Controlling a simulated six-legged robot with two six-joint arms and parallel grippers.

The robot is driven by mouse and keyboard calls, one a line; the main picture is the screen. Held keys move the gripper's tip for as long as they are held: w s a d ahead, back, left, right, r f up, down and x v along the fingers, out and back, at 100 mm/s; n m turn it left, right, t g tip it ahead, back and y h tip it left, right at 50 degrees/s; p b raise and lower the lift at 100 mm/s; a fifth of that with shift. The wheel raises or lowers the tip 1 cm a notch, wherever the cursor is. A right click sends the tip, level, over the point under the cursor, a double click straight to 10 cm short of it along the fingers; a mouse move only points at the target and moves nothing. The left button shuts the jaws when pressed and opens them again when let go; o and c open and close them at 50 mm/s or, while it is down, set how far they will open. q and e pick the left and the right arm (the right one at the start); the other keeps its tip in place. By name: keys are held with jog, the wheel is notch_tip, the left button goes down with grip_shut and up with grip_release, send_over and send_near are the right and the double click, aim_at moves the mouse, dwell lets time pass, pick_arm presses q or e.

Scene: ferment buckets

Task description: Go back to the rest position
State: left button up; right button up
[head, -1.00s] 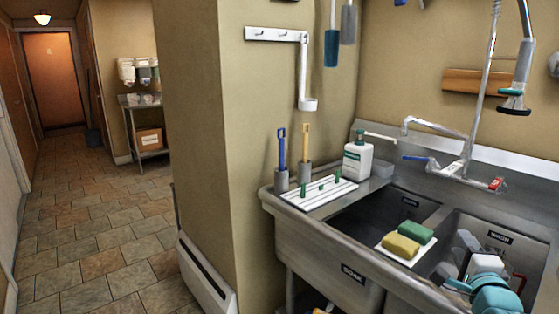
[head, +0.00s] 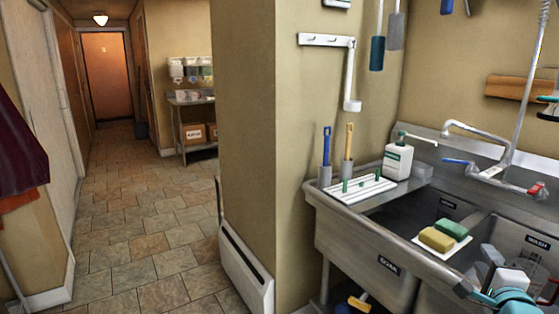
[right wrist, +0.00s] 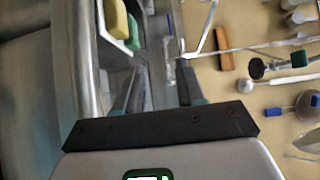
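My right gripper (head: 478,272) shows at the lower right of the head view, in front of the steel sink (head: 345,236). In the right wrist view its two dark fingers (right wrist: 157,88) stand apart with nothing between them. My left gripper is not in view. The green and yellow sponges lie on a white tray (head: 462,248) on the sink divider, to the left of my right gripper, and they also show near the top of the right wrist view. I cannot tell the exact gap between the gripper and the sink.
A wall corner (head: 245,130) with a white heater (head: 245,270) stands left of the sink. A tiled floor (head: 150,225) runs clear down the hallway to an orange door (head: 107,75). A dark red cloth (head: 18,145) hangs at the left edge. A steel shelf (head: 192,101) stands farther back.

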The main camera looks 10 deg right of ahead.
jog(key=w+a+f+n+g+y+p, duration=0.2)
jog(key=w+a+f+y, duration=0.25)
jog(key=a+f, duration=0.6)
jog(key=s+a+f+n+g+y+p, duration=0.2)
jog(key=s+a+f+n+g+y, duration=0.15)
jog(key=a+f, duration=1)
jog(key=s+a+f+n+g+y, duration=0.1)
jog(key=s+a+f+n+g, duration=0.2)
jog(key=s, duration=0.4)
jog(key=s+a+f+n+g+y+p, duration=0.1)
jog(key=s+a+f+n+g, duration=0.2)
jog(key=s+a+f+n, duration=0.2)
jog(key=s+a+f+n+g+y+p, duration=0.1)
jog(key=s+a+f+n+g, duration=0.3)
jog(key=s+n, duration=0.3)
jog(key=s+a, duration=0.1)
jog(key=s, duration=0.2)
jog(key=shift+a+f+n, duration=0.25)
jog(key=shift+f+n, duration=0.05)
jog(key=shift+n, duration=0.05)
jog(key=shift+s+d, duration=0.1)
jog(key=shift+s, duration=0.05)
